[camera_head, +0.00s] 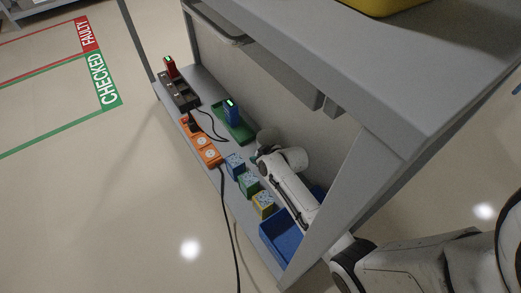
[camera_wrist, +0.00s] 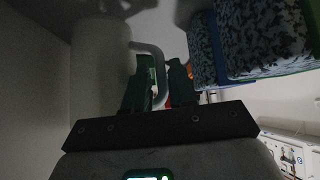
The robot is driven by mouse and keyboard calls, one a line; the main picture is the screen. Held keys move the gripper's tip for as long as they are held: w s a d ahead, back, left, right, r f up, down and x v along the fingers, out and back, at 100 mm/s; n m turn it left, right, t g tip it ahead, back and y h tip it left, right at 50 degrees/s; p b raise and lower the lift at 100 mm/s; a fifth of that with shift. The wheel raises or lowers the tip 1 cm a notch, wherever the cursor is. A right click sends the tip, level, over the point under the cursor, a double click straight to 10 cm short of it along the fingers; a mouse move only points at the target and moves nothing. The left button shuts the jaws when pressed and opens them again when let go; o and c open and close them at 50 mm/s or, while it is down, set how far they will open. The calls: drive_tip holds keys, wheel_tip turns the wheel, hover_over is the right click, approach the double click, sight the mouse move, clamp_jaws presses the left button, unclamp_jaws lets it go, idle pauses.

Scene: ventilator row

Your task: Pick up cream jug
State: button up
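The cream jug (camera_head: 266,138) is a pale cylinder standing on the lower shelf, partly hidden by my arm. In the wrist view the jug (camera_wrist: 101,62) fills the left side, with its loop handle (camera_wrist: 147,48) facing right. My gripper (camera_wrist: 160,78) has its dark green fingers on either side of the handle's outer bar. One finger is inside the loop and the other outside, with little gap left, so it looks shut on the handle. In the head view my gripper (camera_head: 257,156) is at the jug, its fingertips mostly hidden.
Patterned blue (camera_head: 235,164), green (camera_head: 249,184) and yellow (camera_head: 264,203) boxes line the shelf's front. A blue bin (camera_head: 281,238) stands near my arm. A green tray (camera_head: 239,129) and orange socket strip (camera_head: 207,152) lie farther off. The upper shelf (camera_head: 400,75) overhangs.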

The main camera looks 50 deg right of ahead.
drive_tip(key=shift+w+f, duration=0.45)
drive_tip(key=shift+f, duration=0.05)
drive_tip(key=shift+r, duration=0.1)
clamp_jaws()
